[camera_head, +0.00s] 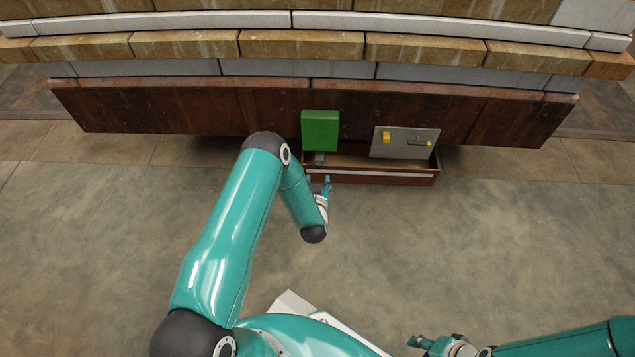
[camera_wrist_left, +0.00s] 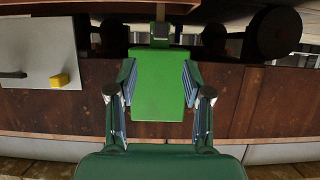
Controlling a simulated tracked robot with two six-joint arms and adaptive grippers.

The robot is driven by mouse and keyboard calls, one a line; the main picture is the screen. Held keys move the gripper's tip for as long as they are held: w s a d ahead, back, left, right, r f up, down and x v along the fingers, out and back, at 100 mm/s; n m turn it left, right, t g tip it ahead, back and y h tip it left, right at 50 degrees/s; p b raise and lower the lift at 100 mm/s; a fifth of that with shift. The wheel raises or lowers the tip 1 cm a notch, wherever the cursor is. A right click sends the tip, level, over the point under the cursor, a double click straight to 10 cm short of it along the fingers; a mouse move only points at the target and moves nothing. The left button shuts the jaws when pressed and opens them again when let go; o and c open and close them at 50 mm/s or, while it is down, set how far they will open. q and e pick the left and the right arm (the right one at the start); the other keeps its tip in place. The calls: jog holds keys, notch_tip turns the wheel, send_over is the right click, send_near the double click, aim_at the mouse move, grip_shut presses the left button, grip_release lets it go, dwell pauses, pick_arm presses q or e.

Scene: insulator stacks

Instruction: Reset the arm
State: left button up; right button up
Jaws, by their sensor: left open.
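My left gripper (camera_head: 319,183) is in front of the brown bench, with its fingers apart and nothing between them in the head view. The left wrist view shows the same gripper (camera_wrist_left: 159,75) open, with a green box (camera_wrist_left: 158,90) lined up behind the gap between its fingers. In the head view the green box (camera_head: 320,131) stands at the bench front, just beyond the fingertips. My right gripper (camera_head: 418,341) is low in the head view, far from the bench. It is too small and cut off to tell if its fingers are apart.
A grey panel (camera_head: 390,149) with a yellow block (camera_head: 386,137) and a dark handle (camera_head: 420,143) stands right of the green box. The floor (camera_head: 480,240) in front is clear.

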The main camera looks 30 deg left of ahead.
pick_arm(q)
jog(key=shift+s+d+r, duration=0.1)
jog(key=shift+s, duration=0.1)
dwell(0.4)
jog(key=d+r+m+h+p, duration=0.15)
jog(key=d+r+h, duration=0.25)
jog(key=d+r, duration=0.4)
jog(key=s+d+f+m+g+h, duration=0.1)
jog(key=s+d+g+h, duration=0.5)
jog(key=s, duration=0.7)
jog(key=s+d+f+m+g+h, duration=0.15)
jog(key=s+d+g, duration=0.35)
jog(key=s+d, duration=0.6)
notch_tip(320, 180, up, 38)
jog(key=s+a+p, duration=0.2)
jog(key=p, duration=3.6)
jog(key=shift+a+f, duration=0.15)
jog(key=shift+f, duration=0.05)
